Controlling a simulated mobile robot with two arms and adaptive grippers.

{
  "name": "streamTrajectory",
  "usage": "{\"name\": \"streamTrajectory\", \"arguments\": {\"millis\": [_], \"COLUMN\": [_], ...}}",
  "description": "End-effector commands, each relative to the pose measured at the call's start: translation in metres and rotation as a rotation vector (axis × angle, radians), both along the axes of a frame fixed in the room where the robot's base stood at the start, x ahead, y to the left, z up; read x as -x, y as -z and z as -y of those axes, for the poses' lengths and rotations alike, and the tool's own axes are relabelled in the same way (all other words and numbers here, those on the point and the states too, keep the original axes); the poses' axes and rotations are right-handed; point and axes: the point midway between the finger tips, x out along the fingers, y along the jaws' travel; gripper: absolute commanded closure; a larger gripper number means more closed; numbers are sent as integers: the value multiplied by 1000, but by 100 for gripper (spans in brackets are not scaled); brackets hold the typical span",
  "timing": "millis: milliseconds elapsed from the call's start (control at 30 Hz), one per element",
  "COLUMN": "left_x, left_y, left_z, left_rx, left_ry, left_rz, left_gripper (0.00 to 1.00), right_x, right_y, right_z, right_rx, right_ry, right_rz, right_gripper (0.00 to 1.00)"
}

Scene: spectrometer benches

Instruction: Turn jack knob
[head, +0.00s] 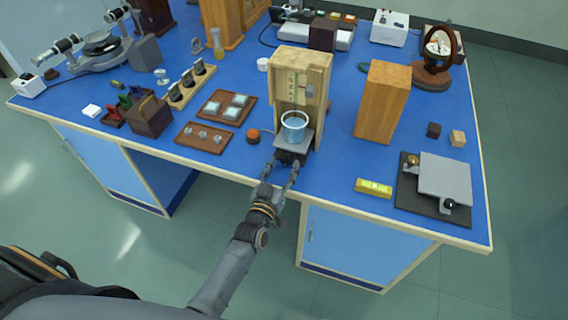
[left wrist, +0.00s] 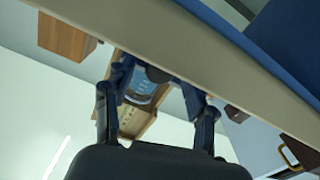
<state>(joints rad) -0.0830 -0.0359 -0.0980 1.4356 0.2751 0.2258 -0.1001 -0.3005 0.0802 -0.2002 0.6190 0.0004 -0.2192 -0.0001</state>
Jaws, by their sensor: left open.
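The lab jack (head: 290,143) stands at the bench's front edge, in front of an open wooden housing (head: 321,75). Its grey plate carries a glass beaker of blue liquid (head: 294,127). My left gripper (head: 281,170) is open at the bench edge, just in front of the jack, with its fingers spread. In the left wrist view a dark rounded part, apparently the jack knob (left wrist: 157,74), shows between the fingers of my left gripper (left wrist: 160,88), with the beaker (left wrist: 140,92) behind it. I cannot tell whether the fingers touch the knob. My right gripper is out of view.
An orange-topped button (head: 253,136) sits left of the jack. A wooden block (head: 383,100) stands to its right, and a yellow level (head: 374,188) lies near the front edge. A tray of glass squares (head: 211,107) is at left. The bench edge (left wrist: 220,55) runs close above the fingers.

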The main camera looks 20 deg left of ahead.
Motion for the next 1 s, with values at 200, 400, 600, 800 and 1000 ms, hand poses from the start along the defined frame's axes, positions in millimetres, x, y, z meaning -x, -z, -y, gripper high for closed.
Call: {"name": "streamTrajectory", "arguments": {"millis": [200, 400, 600, 800, 1000], "left_x": [48, 86, 104, 106, 106], "left_y": [1, 1, 0, 0, 0], "left_z": [-2, -3, -4, -4, -4], "left_rx": [0, 0, 0, 0, 0], "left_ry": [1, 1, 0, 0, 0], "left_rz": [-4, -3, -2, 0, -1], "left_gripper": [44, 44, 44, 44, 44], "right_x": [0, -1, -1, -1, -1], "right_y": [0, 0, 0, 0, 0], "right_z": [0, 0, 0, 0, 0], "right_rx": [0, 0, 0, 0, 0], "right_ry": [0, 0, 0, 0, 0], "right_rz": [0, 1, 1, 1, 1], "right_gripper": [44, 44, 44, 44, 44]}}
